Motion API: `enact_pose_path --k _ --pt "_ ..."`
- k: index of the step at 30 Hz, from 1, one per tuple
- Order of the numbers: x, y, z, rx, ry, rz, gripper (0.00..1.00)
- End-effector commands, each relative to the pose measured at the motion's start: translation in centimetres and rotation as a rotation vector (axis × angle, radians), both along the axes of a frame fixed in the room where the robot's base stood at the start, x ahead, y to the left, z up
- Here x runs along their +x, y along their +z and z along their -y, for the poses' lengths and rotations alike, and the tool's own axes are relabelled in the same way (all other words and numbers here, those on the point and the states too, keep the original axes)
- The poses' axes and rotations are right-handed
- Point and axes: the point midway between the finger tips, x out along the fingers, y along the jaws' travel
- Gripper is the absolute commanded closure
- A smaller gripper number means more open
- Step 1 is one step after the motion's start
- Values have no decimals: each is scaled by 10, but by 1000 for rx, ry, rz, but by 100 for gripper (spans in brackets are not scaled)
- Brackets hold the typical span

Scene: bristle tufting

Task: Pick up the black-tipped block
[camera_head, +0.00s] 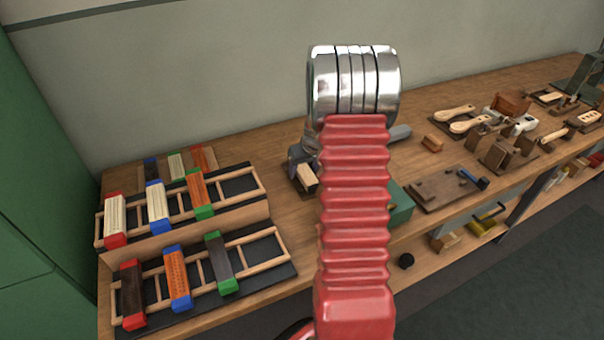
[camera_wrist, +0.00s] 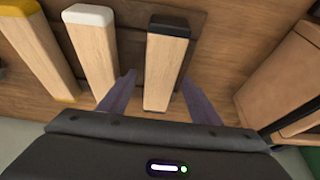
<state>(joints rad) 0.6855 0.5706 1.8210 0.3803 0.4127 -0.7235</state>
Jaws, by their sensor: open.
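The black-tipped block (camera_wrist: 165,65) is a pale wooden bar with a black cap at its far end, in the middle of the wrist view. My gripper (camera_wrist: 158,80) is open, with one purple-grey finger on each side of this block. The left finger lies between it and a white-tipped block (camera_wrist: 95,50). I cannot tell whether either finger touches wood. A yellow-tipped block (camera_wrist: 35,45) stands farther left. In the head view my red arm hides most of this area; a pale block end (camera_head: 307,178) shows at its left edge.
A brown wooden box-like thing (camera_wrist: 285,70) is close on the right in the wrist view. In the head view, racks of colour-ended blocks (camera_head: 190,235) stand left on the workbench (camera_head: 285,255). A green box (camera_head: 400,205) and several wooden brushes and tools are to the right.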

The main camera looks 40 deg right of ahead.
Motion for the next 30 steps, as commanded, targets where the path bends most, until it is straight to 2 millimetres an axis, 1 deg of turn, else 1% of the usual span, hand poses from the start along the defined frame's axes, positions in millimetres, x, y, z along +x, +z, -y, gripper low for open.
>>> enact_pose_path --k 15,30 --pt "0 0 0 0 0 1 42" --pt "0 0 0 0 0 1 77"
